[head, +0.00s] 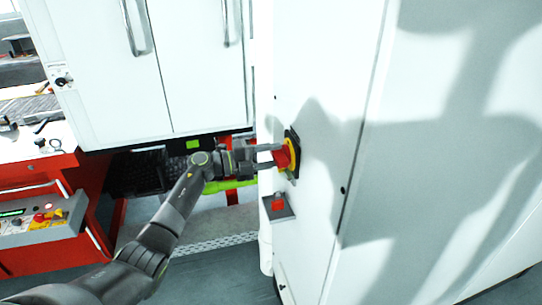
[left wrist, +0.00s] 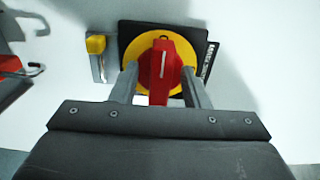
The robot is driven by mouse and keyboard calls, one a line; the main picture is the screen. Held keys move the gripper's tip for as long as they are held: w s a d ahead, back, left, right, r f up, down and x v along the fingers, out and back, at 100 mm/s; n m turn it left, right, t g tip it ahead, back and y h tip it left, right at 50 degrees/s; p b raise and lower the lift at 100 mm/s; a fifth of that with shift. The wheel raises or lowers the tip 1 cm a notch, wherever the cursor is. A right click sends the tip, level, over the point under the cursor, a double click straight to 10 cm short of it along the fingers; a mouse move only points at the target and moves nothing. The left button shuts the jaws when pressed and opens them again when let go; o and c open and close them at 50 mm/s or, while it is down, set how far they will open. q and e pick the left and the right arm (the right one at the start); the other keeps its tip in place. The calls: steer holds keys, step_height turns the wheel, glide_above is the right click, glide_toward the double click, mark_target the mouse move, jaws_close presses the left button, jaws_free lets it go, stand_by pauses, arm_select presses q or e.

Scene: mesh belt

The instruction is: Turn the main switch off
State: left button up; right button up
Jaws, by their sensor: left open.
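The main switch has a red rotary handle (head: 283,158) on a yellow disc (head: 292,148) and a black plate, fixed to the white cabinet side. In the left wrist view the red handle (left wrist: 163,62) points along the gripper's reach, with a pale line on it. The yellow disc (left wrist: 135,47) and black plate (left wrist: 128,28) show behind it. My left gripper (head: 272,156) is at the switch. In the left wrist view its open fingers (left wrist: 160,82) stand on either side of the handle; whether they touch it I cannot tell. My right gripper is out of view.
A small grey bracket (head: 278,207) with a red part sticks out below the switch. A yellow piece (left wrist: 96,44) sits beside the plate. White cabinet doors (head: 150,70) stand behind my arm. A red bench with a control panel (head: 45,222) is at left.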

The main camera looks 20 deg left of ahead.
arm_select(q)
steer(key=b+v, duration=0.6)
steer(key=v, duration=1.1)
steer(key=shift+s, duration=0.2)
steer(key=shift+a, duration=0.2)
